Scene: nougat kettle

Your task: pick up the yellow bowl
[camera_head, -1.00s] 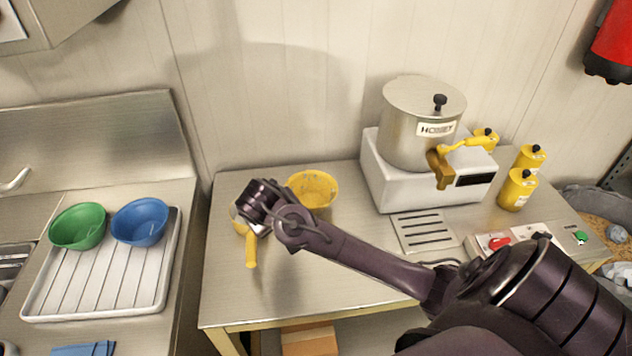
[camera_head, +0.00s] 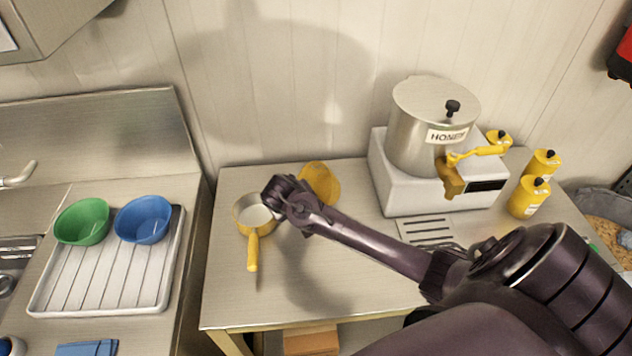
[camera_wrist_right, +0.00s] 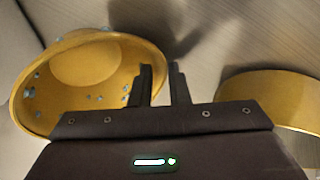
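The yellow bowl (camera_head: 320,183) is tilted on its side at the back of the steel table, just behind my right wrist. In the right wrist view the bowl (camera_wrist_right: 90,75) shows its speckled inside. My right gripper (camera_wrist_right: 162,75) has one finger inside the bowl and one outside, with the rim between them and only a narrow gap. It looks shut on the rim. In the head view my arm hides the fingers, and I cannot tell whether the bowl is clear of the table. My left gripper is not in view.
A saucepan (camera_head: 253,216) with a yellow handle stands left of my right wrist. A large pot (camera_head: 428,125) on a white burner (camera_head: 407,190) stands to the right, with yellow bottles (camera_head: 530,198) beyond. Green (camera_head: 82,222) and blue (camera_head: 143,220) bowls sit on a drying tray (camera_head: 100,285).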

